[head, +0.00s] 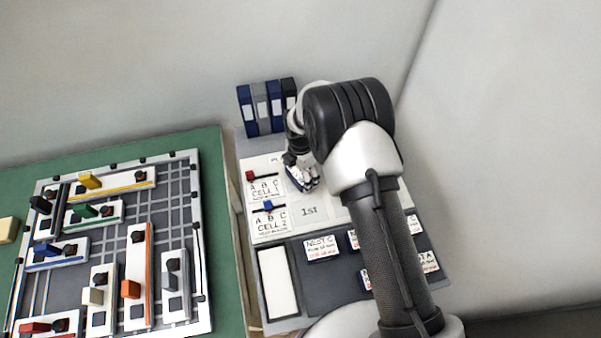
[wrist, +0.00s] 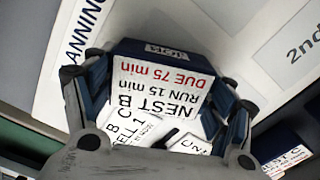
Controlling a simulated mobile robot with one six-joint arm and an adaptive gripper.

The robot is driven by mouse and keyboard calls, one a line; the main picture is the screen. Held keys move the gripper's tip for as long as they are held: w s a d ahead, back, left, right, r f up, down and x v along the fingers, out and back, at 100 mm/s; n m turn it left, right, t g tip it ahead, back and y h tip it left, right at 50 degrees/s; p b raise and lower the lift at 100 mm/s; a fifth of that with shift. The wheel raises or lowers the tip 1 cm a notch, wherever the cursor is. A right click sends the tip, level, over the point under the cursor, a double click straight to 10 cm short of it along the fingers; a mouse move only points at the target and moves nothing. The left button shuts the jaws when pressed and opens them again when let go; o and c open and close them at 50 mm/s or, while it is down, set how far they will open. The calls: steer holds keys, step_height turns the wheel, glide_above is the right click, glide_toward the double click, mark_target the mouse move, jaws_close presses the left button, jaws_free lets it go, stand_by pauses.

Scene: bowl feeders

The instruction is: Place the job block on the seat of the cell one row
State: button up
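My gripper (head: 300,182) is over the white planning board, beside the cell 1 card (head: 266,190). The block appears large and raised above the board. The cell 1 card also shows in the wrist view (wrist: 125,128), partly hidden below the block. A printed 1st seat (head: 310,211) lies right of the cell cards. The cell one row's seats are mostly hidden by my gripper and arm.
The cell 2 card (head: 270,225) lies below cell 1. Other job blocks, such as NEST C (head: 322,248), stand on the dark area in front, some behind my arm. Binders (head: 262,108) stand at the back. A green table (head: 212,150) with a sliding-block board is at left.

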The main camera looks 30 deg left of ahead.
mark_target(300, 172)
steer(key=o, duration=0.4)
steer(key=shift+c, duration=0.2)
step_height(300, 172, up, 12)
steer(key=p, duration=0.2)
steer(key=shift+r, duration=0.25)
